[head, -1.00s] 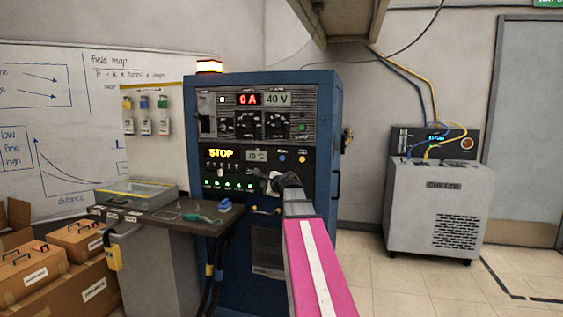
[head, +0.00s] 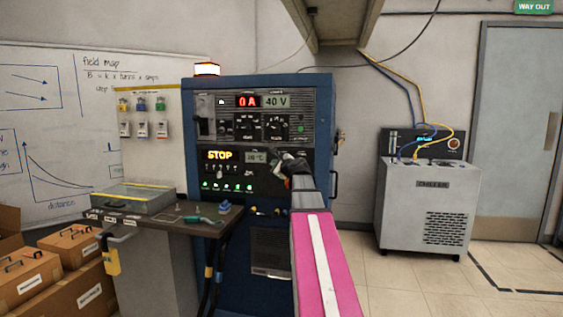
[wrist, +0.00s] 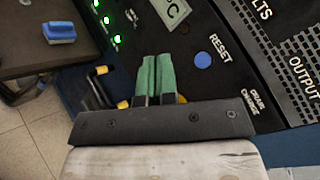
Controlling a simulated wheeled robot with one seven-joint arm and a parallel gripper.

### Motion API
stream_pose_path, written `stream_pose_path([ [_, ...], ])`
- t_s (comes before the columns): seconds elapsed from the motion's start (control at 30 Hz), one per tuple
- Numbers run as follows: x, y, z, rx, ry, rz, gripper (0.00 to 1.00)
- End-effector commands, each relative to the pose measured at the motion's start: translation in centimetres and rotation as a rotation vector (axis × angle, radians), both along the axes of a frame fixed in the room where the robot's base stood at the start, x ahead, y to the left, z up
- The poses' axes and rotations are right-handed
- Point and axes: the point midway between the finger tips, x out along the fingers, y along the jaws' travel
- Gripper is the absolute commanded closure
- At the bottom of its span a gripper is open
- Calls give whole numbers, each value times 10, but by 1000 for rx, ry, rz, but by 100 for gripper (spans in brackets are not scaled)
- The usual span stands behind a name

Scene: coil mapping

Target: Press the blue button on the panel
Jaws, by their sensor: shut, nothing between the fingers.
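The blue button (wrist: 203,60), labelled RESET, is round and sits on the black panel (wrist: 190,20) in the wrist view. The same panel shows in the head view (head: 230,183), on the blue cabinet (head: 262,235). My gripper (wrist: 160,58) is shut and empty, its green fingers together. In the wrist view its fingertips lie to the left of the blue button, apart from it in the picture. In the head view my gripper (head: 285,158) is in front of the panel's upper right part and hides the button. I cannot tell the gap to the panel.
A side table (head: 170,213) with a clear-lidded case (head: 133,198) and a blue block (head: 225,206) stands at the cabinet's left. Boxes (head: 65,280) are at the lower left. A chiller (head: 430,205) stands at the right. The floor between cabinet and chiller is clear.

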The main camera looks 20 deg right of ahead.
Motion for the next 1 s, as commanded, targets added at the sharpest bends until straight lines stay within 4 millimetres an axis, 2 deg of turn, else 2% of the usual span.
stream_pose_path([
  [0.6, 59, -39, 0, -1, 1, 0, 100],
  [0.8, 69, -46, 0, -1, 1, 1, 100],
  [1.0, 69, -47, 0, -1, 0, 1, 100],
])
